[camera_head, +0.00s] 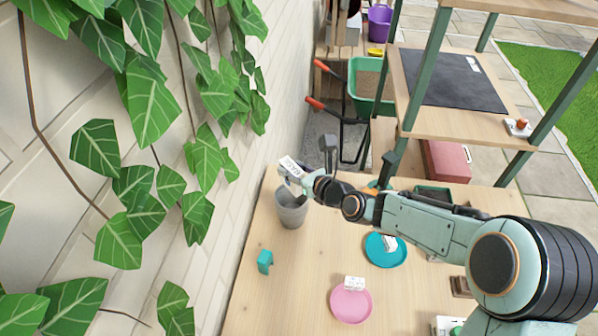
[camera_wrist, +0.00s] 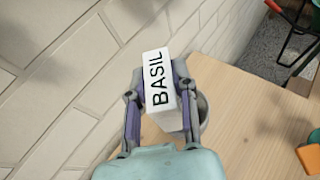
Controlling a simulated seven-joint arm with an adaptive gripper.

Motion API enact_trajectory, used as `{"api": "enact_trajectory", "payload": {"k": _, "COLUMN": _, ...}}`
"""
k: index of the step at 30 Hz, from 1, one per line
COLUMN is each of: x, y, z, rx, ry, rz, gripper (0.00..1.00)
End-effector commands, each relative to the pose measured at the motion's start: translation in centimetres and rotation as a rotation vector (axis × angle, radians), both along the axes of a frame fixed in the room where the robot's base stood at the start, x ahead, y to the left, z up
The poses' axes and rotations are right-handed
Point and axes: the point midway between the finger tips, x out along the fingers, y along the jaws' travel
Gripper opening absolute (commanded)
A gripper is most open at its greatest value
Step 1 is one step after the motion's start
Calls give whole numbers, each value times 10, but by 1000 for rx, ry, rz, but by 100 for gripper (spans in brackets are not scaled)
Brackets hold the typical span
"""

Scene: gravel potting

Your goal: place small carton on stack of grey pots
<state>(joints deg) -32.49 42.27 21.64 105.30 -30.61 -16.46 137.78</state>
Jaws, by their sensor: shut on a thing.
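A small white carton lettered BASIL (camera_wrist: 158,85) is between the fingers of my gripper (camera_wrist: 157,100), which is shut on it. In the head view the carton (camera_head: 290,167) is tilted above the stack of grey pots (camera_head: 291,211) near the wall side of the table. The pots show in the wrist view (camera_wrist: 204,112) behind and to the right of the carton, partly hidden by it and a finger. I cannot tell whether the carton touches the pots' rim. The inside of the top pot is mostly hidden.
A teal plate (camera_head: 372,254) with a small white item and a pink plate (camera_head: 351,308) with another stand on the wooden table (camera_head: 300,270). A small teal object (camera_head: 264,261) lies near the left edge. The brick wall (camera_head: 235,215) with ivy rises close at left.

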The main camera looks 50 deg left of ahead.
Motion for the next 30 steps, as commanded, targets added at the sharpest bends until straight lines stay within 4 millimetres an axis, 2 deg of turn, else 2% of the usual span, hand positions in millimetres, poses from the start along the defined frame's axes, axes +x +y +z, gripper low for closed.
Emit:
{"api": "enact_trajectory", "payload": {"k": 1, "x": 1, "y": 6, "z": -8, "rx": -1, "ry": 2, "rz": 2, "gripper": 0}}
{"api": "enact_trajectory", "payload": {"k": 8, "x": 9, "y": 19, "z": -26, "rx": 0, "ry": 0, "rz": 1, "gripper": 0}}
{"api": "enact_trajectory", "payload": {"k": 14, "x": 9, "y": 19, "z": -54, "rx": -2, "ry": 1, "rz": 1, "gripper": 0}}
{"api": "enact_trajectory", "payload": {"k": 26, "x": 9, "y": 19, "z": -59, "rx": 0, "ry": 0, "rz": 0, "gripper": 0}}
{"api": "enact_trajectory", "payload": {"k": 27, "x": 9, "y": 19, "z": -58, "rx": 0, "ry": -1, "rz": 0, "gripper": 37}}
{"api": "enact_trajectory", "payload": {"k": 28, "x": 9, "y": 19, "z": -58, "rx": 0, "ry": -1, "rz": 0, "gripper": 47}}
{"api": "enact_trajectory", "payload": {"k": 29, "x": 9, "y": 19, "z": -58, "rx": 0, "ry": -1, "rz": 0, "gripper": 51}}
{"api": "enact_trajectory", "payload": {"k": 30, "x": 9, "y": 19, "z": -58, "rx": 0, "ry": -1, "rz": 0, "gripper": 51}}
